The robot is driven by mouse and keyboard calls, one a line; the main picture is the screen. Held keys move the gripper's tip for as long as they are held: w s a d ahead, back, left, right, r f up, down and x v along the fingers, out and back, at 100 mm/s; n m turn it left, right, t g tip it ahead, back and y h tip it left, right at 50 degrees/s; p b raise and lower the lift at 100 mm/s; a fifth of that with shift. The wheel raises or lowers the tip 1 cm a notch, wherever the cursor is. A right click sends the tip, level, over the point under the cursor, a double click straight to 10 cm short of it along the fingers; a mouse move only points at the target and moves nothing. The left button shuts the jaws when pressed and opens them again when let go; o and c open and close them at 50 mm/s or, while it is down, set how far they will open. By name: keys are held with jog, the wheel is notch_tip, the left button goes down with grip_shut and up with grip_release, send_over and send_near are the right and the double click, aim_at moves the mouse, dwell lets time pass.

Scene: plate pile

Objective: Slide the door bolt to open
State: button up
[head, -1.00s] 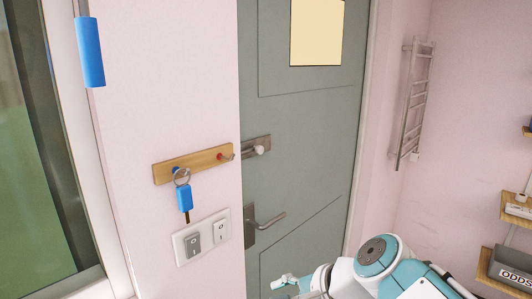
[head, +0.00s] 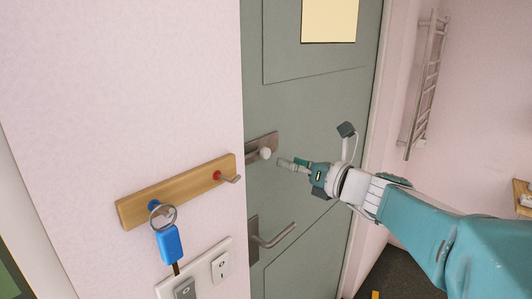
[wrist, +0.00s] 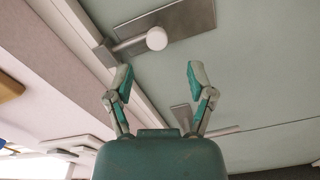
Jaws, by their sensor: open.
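The door bolt (head: 262,147) is a metal plate with a rod and a round white knob, on the left edge of the grey-green door (head: 310,120). In the wrist view the bolt's knob (wrist: 156,39) lies beyond my fingertips, in line with the gap between them. My gripper (head: 287,163) is just right of the knob in the head view, and its fingers look apart from it. In the wrist view my gripper (wrist: 158,75) is open, with nothing between the fingers.
A lever door handle (head: 270,235) sits below the bolt. Left of the door, a wooden hook rack (head: 185,188) holds a key with a blue tag (head: 170,244). Light switches (head: 205,275) are below it. A towel rail (head: 424,85) hangs on the right wall.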

aim_at(268, 155)
jog(key=x, duration=0.7)
jog(key=shift+a+f, duration=0.1)
jog(key=shift+a, duration=0.15)
jog(key=shift+d, duration=0.1)
jog(key=shift+c, duration=0.3)
